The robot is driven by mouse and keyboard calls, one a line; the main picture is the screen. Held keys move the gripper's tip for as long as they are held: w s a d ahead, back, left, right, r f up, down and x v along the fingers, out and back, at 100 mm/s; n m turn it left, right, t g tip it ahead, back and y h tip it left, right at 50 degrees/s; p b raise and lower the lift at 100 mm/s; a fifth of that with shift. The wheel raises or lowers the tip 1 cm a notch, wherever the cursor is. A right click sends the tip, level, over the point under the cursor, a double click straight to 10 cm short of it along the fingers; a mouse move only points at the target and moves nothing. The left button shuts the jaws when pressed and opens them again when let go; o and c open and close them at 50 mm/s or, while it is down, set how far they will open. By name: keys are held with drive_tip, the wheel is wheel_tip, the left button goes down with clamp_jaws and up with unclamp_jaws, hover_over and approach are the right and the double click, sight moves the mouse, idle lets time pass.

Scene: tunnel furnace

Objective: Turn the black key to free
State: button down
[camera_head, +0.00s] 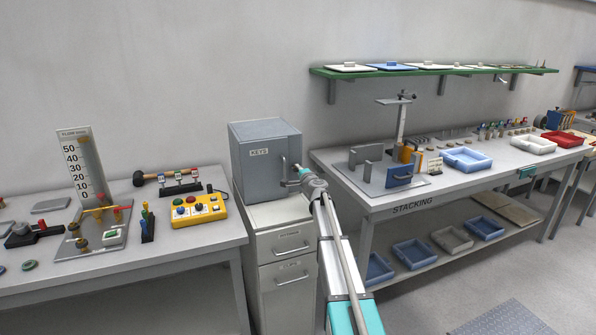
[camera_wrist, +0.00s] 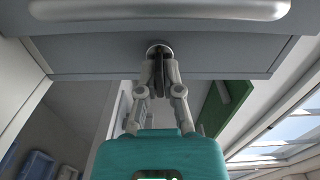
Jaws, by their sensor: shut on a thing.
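The grey box labelled KEYS (camera_head: 258,172) stands on a drawer cabinet, its door face toward my arm. My gripper (camera_head: 304,179) is at that face, just right of the upright silver handle (camera_head: 284,168). In the wrist view, the black key (camera_wrist: 158,74) sits in a round silver lock (camera_wrist: 159,46) on the grey door. Both fingers of my gripper (camera_wrist: 157,82) are closed on the key from either side. The key's marking or "free" position is not readable. In the head view, my gripper hides the key.
The drawer cabinet (camera_head: 285,262) has handles on its front. A left bench holds a yellow button box (camera_head: 200,210). The right bench, labelled STACKING, holds a blue tray (camera_head: 466,158) and a fixture. A wide door handle (camera_wrist: 160,9) crosses the wrist view's top edge.

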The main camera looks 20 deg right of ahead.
drive_tip(key=shift+m, duration=0.4)
drive_tip(key=c, duration=1.1)
unclamp_jaws()
drive_tip(key=shift+s, duration=0.15)
drive_tip(key=s, duration=1.1)
drive_tip(key=shift+s, duration=0.35)
